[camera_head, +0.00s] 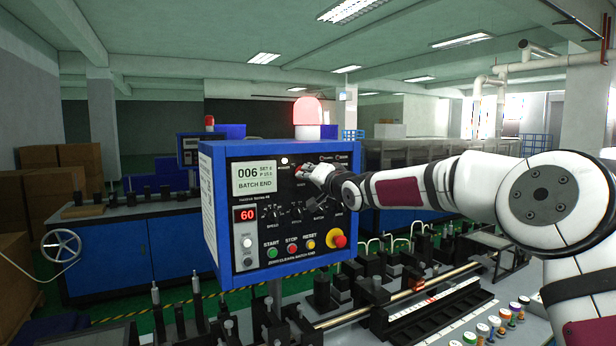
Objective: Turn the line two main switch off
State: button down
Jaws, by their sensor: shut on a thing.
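A blue control box (226,147) with a black front panel stands in the middle of the head view. The display (255,178) reads "006" and "BATCH END", and a red readout (245,215) shows 60. The line number on the box is too small to read.
Small knobs, START, STOP and RESET buttons (291,249) and a red emergency button (338,241) sit below my gripper. A red beacon (307,112) glows on top. The machine bed with a shaft (440,278) and several spools (496,325) lies below my arm. A second box (190,150) stands behind.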

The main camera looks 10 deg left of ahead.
jog(key=shift+n, duration=0.3)
jog(key=n+b, duration=0.9)
jog(key=n, duration=0.8)
jog(key=shift+b, duration=0.4)
jog(key=shift+n, duration=0.3)
jog(key=c, duration=1.7)
grip_release()
